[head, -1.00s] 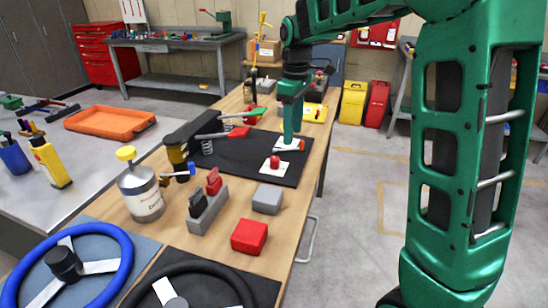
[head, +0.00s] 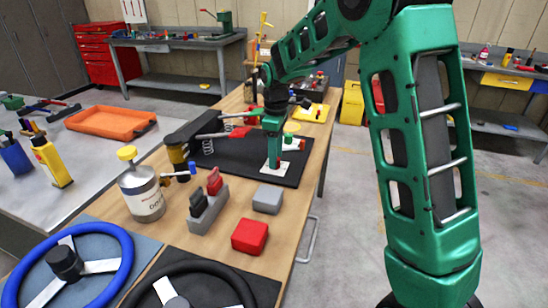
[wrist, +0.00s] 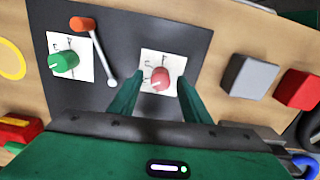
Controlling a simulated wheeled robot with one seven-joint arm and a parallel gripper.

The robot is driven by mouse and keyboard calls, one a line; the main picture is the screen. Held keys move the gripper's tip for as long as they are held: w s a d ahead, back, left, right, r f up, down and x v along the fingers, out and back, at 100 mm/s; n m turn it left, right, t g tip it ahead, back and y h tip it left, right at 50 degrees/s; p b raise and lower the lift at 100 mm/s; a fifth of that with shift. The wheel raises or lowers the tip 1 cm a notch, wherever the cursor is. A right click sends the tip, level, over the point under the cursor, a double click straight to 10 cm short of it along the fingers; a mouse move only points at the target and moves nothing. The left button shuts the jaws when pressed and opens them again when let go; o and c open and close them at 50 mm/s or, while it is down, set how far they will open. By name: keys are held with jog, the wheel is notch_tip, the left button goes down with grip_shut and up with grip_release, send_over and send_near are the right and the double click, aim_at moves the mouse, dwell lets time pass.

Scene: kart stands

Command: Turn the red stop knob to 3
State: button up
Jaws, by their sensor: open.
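The red knob (wrist: 159,79) sits on a white square plate (wrist: 148,60) with small dark marks. A pale pointer line on the knob points to the lower left in the wrist view; the marks are too small to read surely. My gripper (wrist: 160,76) is open, its green fingers on either side of the red knob. I cannot tell whether they touch it. In the head view my gripper (head: 273,163) points down over the plate (head: 279,168) and hides the knob.
On the same black mat (wrist: 190,45) are a green knob (wrist: 66,61) on a white plate and an orange-tipped lever (wrist: 95,50). A grey block (wrist: 249,76) and a red block (wrist: 298,89) stand nearby. A metal can (head: 141,192) stands at the table's left.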

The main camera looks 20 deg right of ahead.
jog(key=shift+f, duration=0.45)
jog(key=c, duration=1)
jog(key=shift+c, duration=0.2)
jog(key=shift+m, duration=0.4)
jog(key=m, duration=0.5)
jog(key=shift+r, duration=0.1)
jog(key=m, duration=0.6)
jog(key=shift+w, duration=0.1)
jog(key=shift+r, duration=0.1)
